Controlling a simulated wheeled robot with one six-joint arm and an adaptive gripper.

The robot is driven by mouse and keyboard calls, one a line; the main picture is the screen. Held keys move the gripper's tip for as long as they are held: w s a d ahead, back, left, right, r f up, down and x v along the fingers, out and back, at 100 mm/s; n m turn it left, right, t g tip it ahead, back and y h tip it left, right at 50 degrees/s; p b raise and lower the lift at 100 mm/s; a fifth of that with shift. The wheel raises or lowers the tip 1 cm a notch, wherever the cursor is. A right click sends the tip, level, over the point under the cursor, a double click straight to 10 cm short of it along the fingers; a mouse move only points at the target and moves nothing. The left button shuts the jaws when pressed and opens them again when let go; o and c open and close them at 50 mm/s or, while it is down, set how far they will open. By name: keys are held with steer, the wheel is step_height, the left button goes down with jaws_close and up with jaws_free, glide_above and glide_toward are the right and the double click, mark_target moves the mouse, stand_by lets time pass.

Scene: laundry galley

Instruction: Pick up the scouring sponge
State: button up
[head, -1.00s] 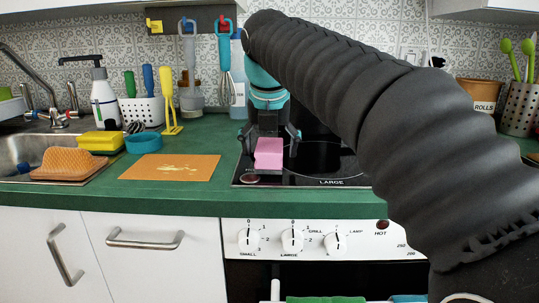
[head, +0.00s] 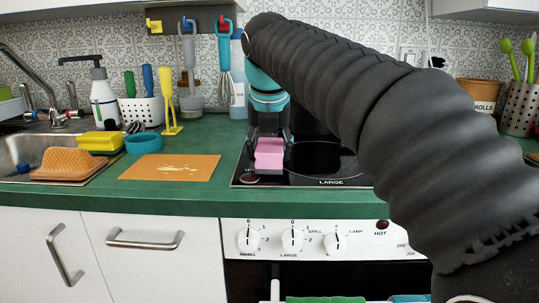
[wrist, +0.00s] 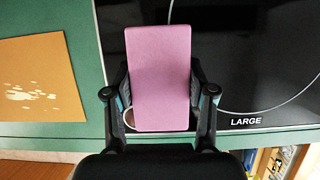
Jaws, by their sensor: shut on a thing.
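The pink block-shaped scouring sponge (head: 269,156) is at the left part of the black hob, by its front edge. In the wrist view the sponge (wrist: 160,75) shows as a flat pink rectangle, long side running away from the palm. My gripper (head: 269,146) points down over it and is shut on it, with a finger against each long side. In the wrist view my gripper (wrist: 160,100) has both fingers touching the sponge's sides. The sponge's underside is hidden, so I cannot tell if it rests on the hob.
An orange board (head: 170,167) lies left of the hob (head: 320,165). A yellow block (head: 100,141), a teal ring-shaped dish (head: 143,142) and a tan ridged item (head: 67,162) are by the sink (head: 25,150). A yellow masher (head: 171,105) stands behind. The green worktop is clear in front.

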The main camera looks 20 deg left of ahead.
mark_target(269, 142)
steer(key=shift+a+r, duration=0.1)
stand_by(0.3)
steer(key=shift+r, duration=0.6)
step_height(269, 142, up, 3)
steer(key=shift+r, duration=0.1)
steer(key=s+d+r, duration=0.1)
steer(key=d+r, duration=0.1)
steer(key=d, duration=0.1)
steer(key=s+d+r, duration=0.1)
steer(key=d+r, duration=0.1)
steer(key=d, duration=0.2)
steer(key=d+r, duration=0.3)
steer(key=d, duration=0.1)
steer(key=shift+s+d, duration=0.25)
steer(key=shift+s, duration=0.15)
steer(key=shift+o, duration=1)
steer(key=c, duration=0.3)
steer(key=shift+s+f, duration=0.1)
